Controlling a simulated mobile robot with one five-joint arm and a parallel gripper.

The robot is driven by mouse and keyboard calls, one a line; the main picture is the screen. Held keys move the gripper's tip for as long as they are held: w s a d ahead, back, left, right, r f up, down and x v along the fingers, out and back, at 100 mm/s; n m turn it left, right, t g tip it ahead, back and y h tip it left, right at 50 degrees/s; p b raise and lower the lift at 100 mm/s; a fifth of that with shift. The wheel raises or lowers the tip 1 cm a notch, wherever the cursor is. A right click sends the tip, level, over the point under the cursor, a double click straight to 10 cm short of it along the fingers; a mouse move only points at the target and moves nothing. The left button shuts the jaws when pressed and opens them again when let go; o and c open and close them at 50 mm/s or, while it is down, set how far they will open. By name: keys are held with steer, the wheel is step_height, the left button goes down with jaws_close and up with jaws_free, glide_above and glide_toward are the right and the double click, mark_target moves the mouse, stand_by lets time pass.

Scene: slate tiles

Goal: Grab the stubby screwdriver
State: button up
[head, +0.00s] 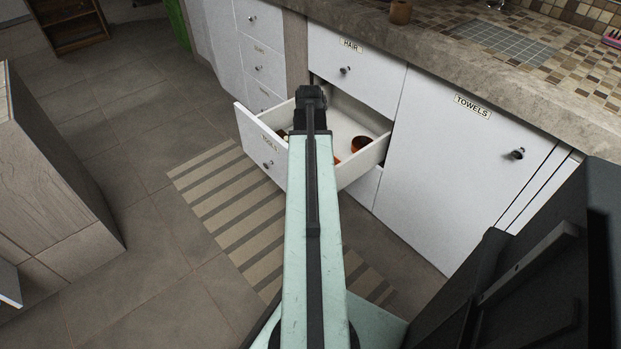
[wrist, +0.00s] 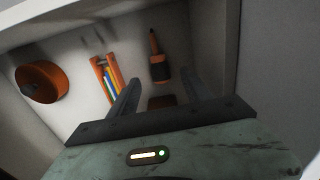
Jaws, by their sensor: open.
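In the wrist view, what looks like the stubby screwdriver (wrist: 159,68) lies on the drawer floor, with an orange and black handle and a thin dark end pointing up the picture. My gripper (wrist: 158,86) is open above the drawer, its two dark fingers to the left and right of the screwdriver's lower end, with nothing held. I cannot tell how high the fingers are above it. The open drawer (head: 349,122) shows in the head view, where my arm hides its middle and the screwdriver cannot be made out.
In the drawer, an orange round container (wrist: 41,82) lies at the left, and an orange holder (wrist: 101,73) with coloured sticks lies left of the screwdriver. A brownish object (wrist: 161,102) is partly hidden by my gripper. Drawer walls stand close around; the worktop edge (head: 440,68) is behind.

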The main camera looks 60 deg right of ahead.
step_height(320, 180, down, 5)
steer(key=b, duration=0.4)
steer(key=shift+w+f, duration=0.1)
steer(key=shift+r, duration=0.2)
jaws_close()
step_height(320, 180, up, 10)
steer(key=p, duration=1)
